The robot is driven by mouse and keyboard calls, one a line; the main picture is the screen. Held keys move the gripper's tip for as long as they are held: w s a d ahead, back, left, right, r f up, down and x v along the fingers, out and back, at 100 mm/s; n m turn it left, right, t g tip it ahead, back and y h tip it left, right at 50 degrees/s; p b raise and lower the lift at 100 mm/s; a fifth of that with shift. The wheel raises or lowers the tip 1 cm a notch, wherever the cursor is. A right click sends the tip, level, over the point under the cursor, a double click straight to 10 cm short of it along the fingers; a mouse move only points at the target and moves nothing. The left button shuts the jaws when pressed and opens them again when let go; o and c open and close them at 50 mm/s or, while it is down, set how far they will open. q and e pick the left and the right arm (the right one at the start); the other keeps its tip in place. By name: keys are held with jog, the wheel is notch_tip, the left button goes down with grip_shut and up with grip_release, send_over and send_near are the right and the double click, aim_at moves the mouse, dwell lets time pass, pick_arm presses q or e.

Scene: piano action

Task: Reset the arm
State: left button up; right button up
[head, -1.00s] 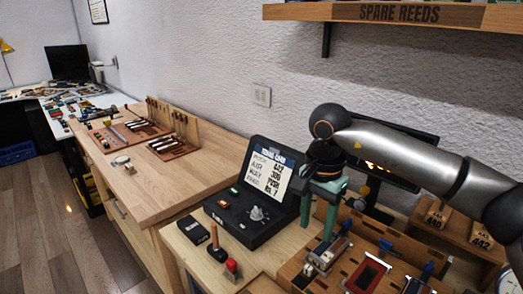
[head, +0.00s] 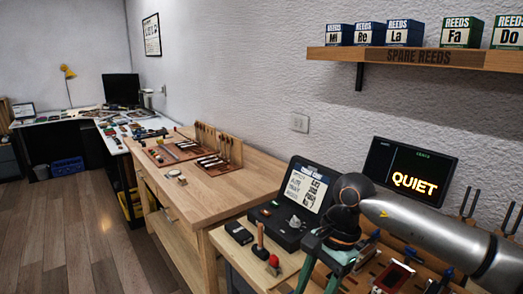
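My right arm comes in from the right edge, with its grey forearm (head: 440,225) above the wooden bench. Its gripper (head: 322,278) points down, with two green fingers spread apart and nothing seen between them. The lower ends of the fingers meet the bottom edge of the picture, so the tips are partly cut off. The gripper is in front of the black case (head: 285,232) with a note in its lid. My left arm and gripper are not in view.
A screen reading QUIET (head: 414,183) stands behind the forearm. A shelf (head: 400,58) with several reed boxes is above. A red-topped stamp (head: 273,264) and a black box (head: 239,233) lie left of the gripper. A red-framed part (head: 394,277) lies on the bench below the forearm.

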jog(key=s+a+r+m+g+y+p, duration=0.1)
jog(key=s+a+m+g+y, duration=0.1)
jog(key=s+a+m+y, duration=0.45)
jog(key=s+a+r+m+g+y, duration=0.1)
jog(key=s+a+r+m+y, duration=0.15)
jog(key=a+y, duration=0.65)
jog(key=w+d+m+t+y, duration=0.15)
jog(key=w+m+t, duration=0.45)
jog(key=m+t, duration=0.9)
jog(key=w+d+f+m+t+h+p, duration=0.1)
jog(key=d+f+m+t+h, duration=0.35)
jog(key=m, duration=0.75)
jog(key=d+f+m+t+h+p, duration=0.1)
jog(key=d+f+m+h, duration=0.5)
jog(key=f+m, duration=0.4)
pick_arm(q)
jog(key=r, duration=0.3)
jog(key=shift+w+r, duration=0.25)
pick_arm(e)
jog(key=s+d+f+m+g+h, duration=0.3)
jog(key=s+d+f+m, duration=0.2)
jog(key=s+f, duration=0.3)
jog(key=s+d+f+m+g+h, duration=0.4)
jog(key=s+d+f+m, duration=0.2)
jog(key=s+f+m, duration=0.2)
jog(key=shift+f, duration=0.85)
